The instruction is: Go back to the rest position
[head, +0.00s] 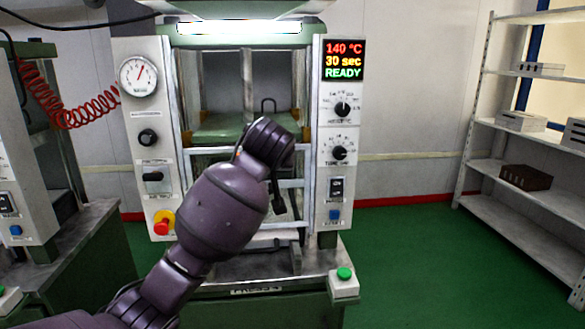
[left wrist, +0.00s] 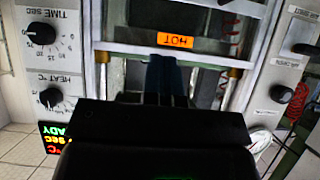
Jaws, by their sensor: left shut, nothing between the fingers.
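My left arm reaches up from the bottom left in the head view, in front of the press (head: 320,200). Its wrist and forearm cover part of the press opening. My left gripper (head: 279,204) is mostly hidden behind the wrist there; only a dark part shows. In the left wrist view my left gripper (left wrist: 167,78) shows as dark fingers, shut and empty, before the press front with the orange HOT label (left wrist: 176,40). My right gripper is in neither view.
The press display (head: 343,60) reads 140 °C, 30 sec, READY. A red emergency button (head: 162,226) and a green button (head: 344,274) are near the arm. Shelves (head: 520,195) with boxes stand at the right. The green floor (head: 405,255) between is clear.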

